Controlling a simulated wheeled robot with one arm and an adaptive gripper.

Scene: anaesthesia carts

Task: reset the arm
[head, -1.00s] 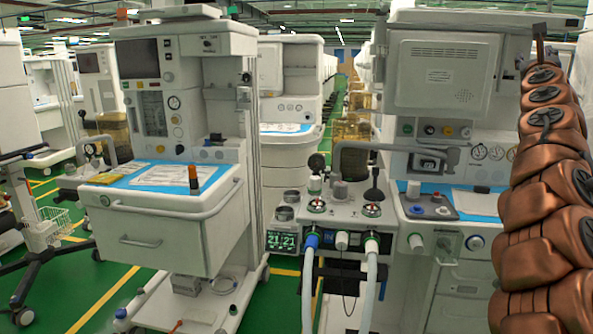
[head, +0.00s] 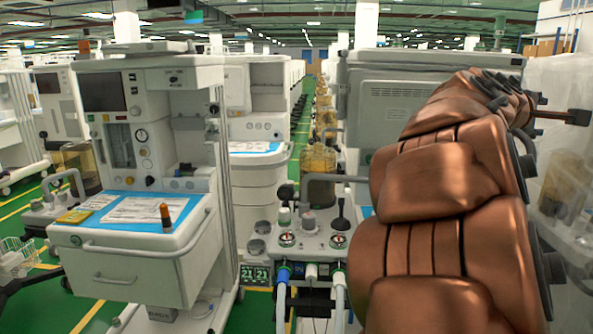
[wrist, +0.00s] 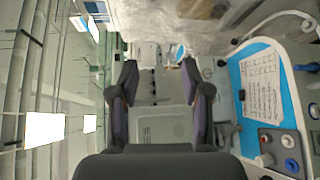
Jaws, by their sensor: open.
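My copper-coloured arm (head: 440,205) fills the right part of the head view. It rises from the bottom and bends right near the top, ending in a dark tip at the right. The gripper's jaws cannot be made out there. In the wrist view my gripper (wrist: 160,92) has its two dark fingers well apart, with nothing between them. Behind the gap, a pale cart panel shows at a distance.
A white anaesthesia cart (head: 130,268) with a blue-covered top stands at left, bearing an orange-capped bottle (head: 165,215). Another cart (head: 390,105) stands behind my arm, partly hidden. A plastic-wrapped unit (head: 565,180) is at far right. Green floor aisles run between carts.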

